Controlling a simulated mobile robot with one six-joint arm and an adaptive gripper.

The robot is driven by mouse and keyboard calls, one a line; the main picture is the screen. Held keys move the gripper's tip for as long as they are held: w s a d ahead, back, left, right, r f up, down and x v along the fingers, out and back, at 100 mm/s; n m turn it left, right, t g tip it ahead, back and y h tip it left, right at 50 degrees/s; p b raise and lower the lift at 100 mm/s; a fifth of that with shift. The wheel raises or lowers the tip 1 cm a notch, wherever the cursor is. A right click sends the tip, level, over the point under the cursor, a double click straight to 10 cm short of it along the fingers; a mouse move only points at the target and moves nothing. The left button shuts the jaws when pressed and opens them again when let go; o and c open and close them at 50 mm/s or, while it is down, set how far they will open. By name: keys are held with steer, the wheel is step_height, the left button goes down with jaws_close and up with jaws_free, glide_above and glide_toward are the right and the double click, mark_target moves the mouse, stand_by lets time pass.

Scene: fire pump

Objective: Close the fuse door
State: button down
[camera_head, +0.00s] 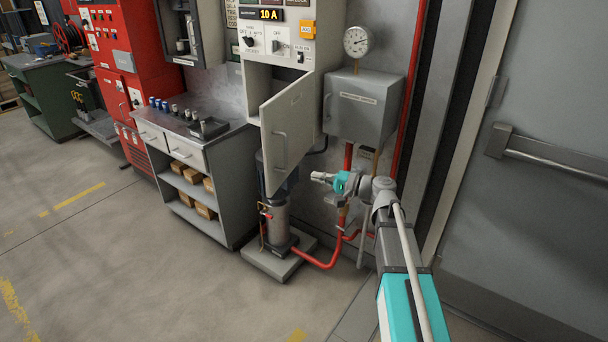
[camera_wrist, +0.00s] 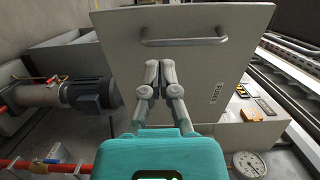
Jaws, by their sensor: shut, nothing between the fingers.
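The fuse door (camera_head: 287,122) is a light grey panel with a bar handle, standing open from the control cabinet (camera_head: 290,40) in the head view. The open compartment (camera_head: 262,82) shows to the left of it. My gripper (camera_head: 315,177) is to the right of the door's lower part, with its fingers pointing left. In the wrist view the door (camera_wrist: 200,60) fills the upper middle, with its handle (camera_wrist: 184,42) near the far edge. My gripper (camera_wrist: 160,66) is shut and empty in front of the door face, below the handle. Whether the fingertips touch the door is not clear.
A grey box (camera_head: 364,106) with a pressure gauge (camera_head: 357,41) sits right of the door. A pump (camera_head: 276,215) with red pipes (camera_head: 322,262) stands below. A workbench (camera_head: 198,170) is on the left. The floor in front is clear.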

mark_target(270, 166)
steer(key=x, duration=1.2)
steer(key=shift+w+a, duration=0.2)
steer(key=shift+a, duration=0.05)
steer(key=shift+w+a, duration=0.1)
steer(key=shift+a, duration=0.3)
